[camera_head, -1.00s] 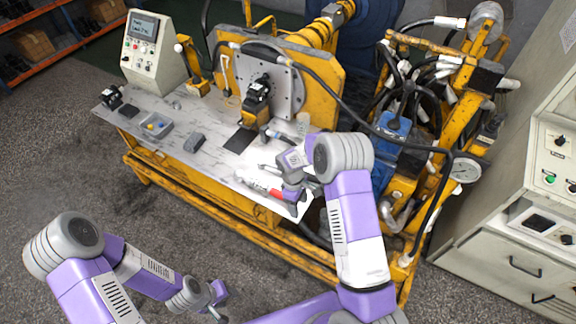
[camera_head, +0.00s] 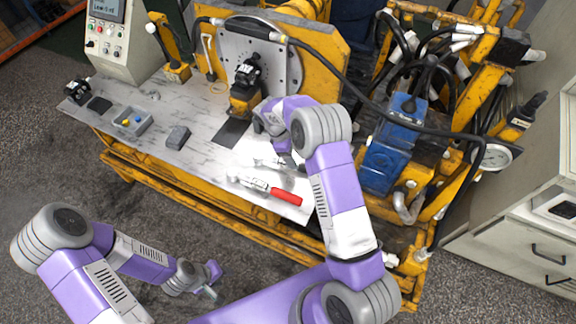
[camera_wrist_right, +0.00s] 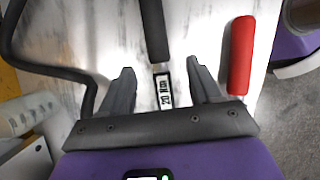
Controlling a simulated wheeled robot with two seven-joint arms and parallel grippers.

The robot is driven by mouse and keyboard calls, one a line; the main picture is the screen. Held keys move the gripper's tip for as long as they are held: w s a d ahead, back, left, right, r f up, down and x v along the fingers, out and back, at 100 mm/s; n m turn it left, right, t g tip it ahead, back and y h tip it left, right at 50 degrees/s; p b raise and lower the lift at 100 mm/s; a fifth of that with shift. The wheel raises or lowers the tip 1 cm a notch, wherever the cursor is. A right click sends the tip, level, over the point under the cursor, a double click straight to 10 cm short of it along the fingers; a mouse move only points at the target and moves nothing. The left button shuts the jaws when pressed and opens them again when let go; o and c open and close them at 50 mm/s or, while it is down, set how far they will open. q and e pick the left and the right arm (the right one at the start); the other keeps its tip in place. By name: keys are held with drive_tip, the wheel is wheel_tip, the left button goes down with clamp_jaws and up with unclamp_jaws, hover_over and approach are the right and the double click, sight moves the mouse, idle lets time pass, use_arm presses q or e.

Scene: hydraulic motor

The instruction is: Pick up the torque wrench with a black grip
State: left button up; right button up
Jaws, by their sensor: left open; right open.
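The torque wrench with a black grip (camera_wrist_right: 153,30) lies on the white table top, with a "20 N·m" label at the lower end of the grip. My right gripper (camera_wrist_right: 159,70) is open over it, and the label shows between its fingers, with no visible grip on it. In the head view my right gripper (camera_head: 286,158) is above the table's right part and hides much of this wrench. A second wrench with a red grip (camera_head: 286,197) lies nearer the front edge; in the wrist view its red grip (camera_wrist_right: 241,55) is right of the fingers. My left gripper (camera_head: 212,285) is empty and open, low in front of the table.
A small grey tray (camera_head: 132,124) and a dark grey block (camera_head: 178,137) are on the table's left half. A black hose (camera_wrist_right: 30,65) curves left of my right gripper in the wrist view. A blue pump unit (camera_head: 385,160) stands right of my right arm.

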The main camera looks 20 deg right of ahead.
sight(303, 165)
drive_tip(key=shift+x, duration=1)
drive_tip(key=x, duration=0.2)
drive_tip(key=b+x, duration=0.1)
drive_tip(key=x, duration=0.2)
drive_tip(key=shift+s+d+b, duration=0.1)
drive_tip(key=shift+d+b, duration=0.2)
drive_tip(key=shift+d, duration=0.15)
drive_tip(key=shift+r, duration=0.15)
clamp_jaws()
